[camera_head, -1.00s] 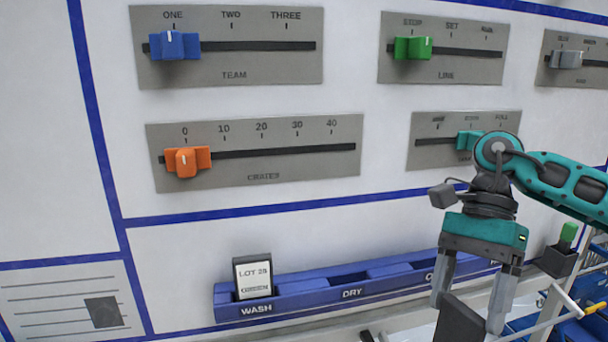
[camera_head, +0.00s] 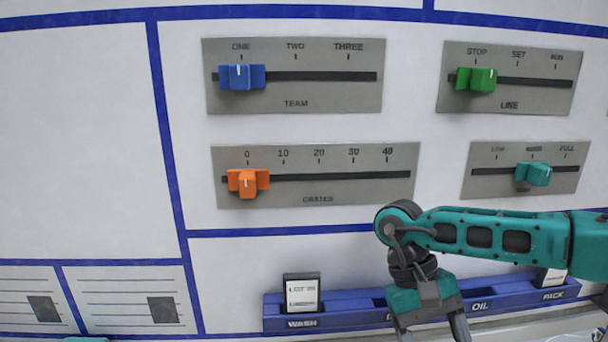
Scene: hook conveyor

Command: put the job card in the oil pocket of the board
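My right gripper (camera_head: 432,326) hangs in front of the pocket rail at the bottom; its fingertips are cut off by the frame edge, so what is between them is hidden. The blue rail (camera_head: 350,317) has labelled pockets. The oil pocket (camera_head: 480,296) is just right of my gripper, and my arm passes above it. A dark-framed card (camera_head: 301,292) reading LOT and a blurred number stands upright in the wash pocket. Another pale card (camera_head: 551,279) stands in the pack pocket, partly covered by my arm.
Above the rail are slider panels: team (camera_head: 296,102) at ONE, crates (camera_head: 318,198) at 0, line (camera_head: 510,104) near STOP, and a teal slider (camera_head: 534,174) near its middle mark. Printed sheets (camera_head: 125,299) are at lower left. The wall between is bare.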

